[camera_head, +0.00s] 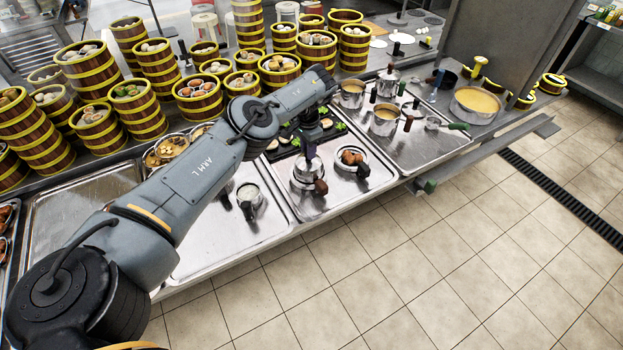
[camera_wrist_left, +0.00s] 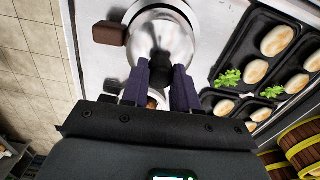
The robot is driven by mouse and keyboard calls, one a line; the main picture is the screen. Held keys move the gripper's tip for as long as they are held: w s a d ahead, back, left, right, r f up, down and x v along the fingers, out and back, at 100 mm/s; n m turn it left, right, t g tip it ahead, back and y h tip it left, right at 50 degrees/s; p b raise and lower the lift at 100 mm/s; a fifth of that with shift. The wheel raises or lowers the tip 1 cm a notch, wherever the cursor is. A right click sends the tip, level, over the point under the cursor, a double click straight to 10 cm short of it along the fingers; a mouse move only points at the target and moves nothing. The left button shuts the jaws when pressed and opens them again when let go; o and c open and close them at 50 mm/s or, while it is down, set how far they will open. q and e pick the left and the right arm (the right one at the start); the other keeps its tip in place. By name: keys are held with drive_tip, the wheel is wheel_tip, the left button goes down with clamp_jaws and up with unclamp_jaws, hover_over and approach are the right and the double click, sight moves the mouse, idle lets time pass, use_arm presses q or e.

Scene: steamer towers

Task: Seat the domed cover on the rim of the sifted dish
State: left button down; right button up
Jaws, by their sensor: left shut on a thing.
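My left gripper (camera_head: 309,150) reaches down over the middle tray. In the left wrist view its two purple fingers (camera_wrist_left: 167,85) are shut on the dark knob (camera_wrist_left: 160,66) of a shiny metal domed cover (camera_wrist_left: 150,40). The cover (camera_head: 303,167) shows below the fingers in the head view, at a round metal vessel with a brown handle (camera_head: 320,187). I cannot tell whether the cover touches the rim all round. A small round dish of brown food (camera_head: 352,157) stands just right of it. I cannot tell which vessel is the sifted one. My right gripper is out of view.
A black tray of buns and greens (camera_wrist_left: 265,75) lies close beside the cover. A small dish (camera_head: 249,194) stands to the left, and pots (camera_head: 384,118) stand on the right tray. Bamboo steamer towers (camera_head: 160,67) line the back. The tiled floor side is clear.

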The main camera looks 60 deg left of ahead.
use_arm(q)
drive_tip(key=shift+f, duration=0.2)
idle(0.6)
drive_tip(key=shift+f+b, duration=0.6)
drive_tip(key=shift+b, duration=0.25)
drive_tip(key=c, duration=0.8)
unclamp_jaws()
drive_tip(key=shift+r, duration=0.15)
wheel_tip(320, 180, up, 10)
drive_tip(key=shift+f+p, duration=0.25)
drive_tip(key=shift+p, duration=0.95)
drive_tip(key=shift+r, duration=0.55)
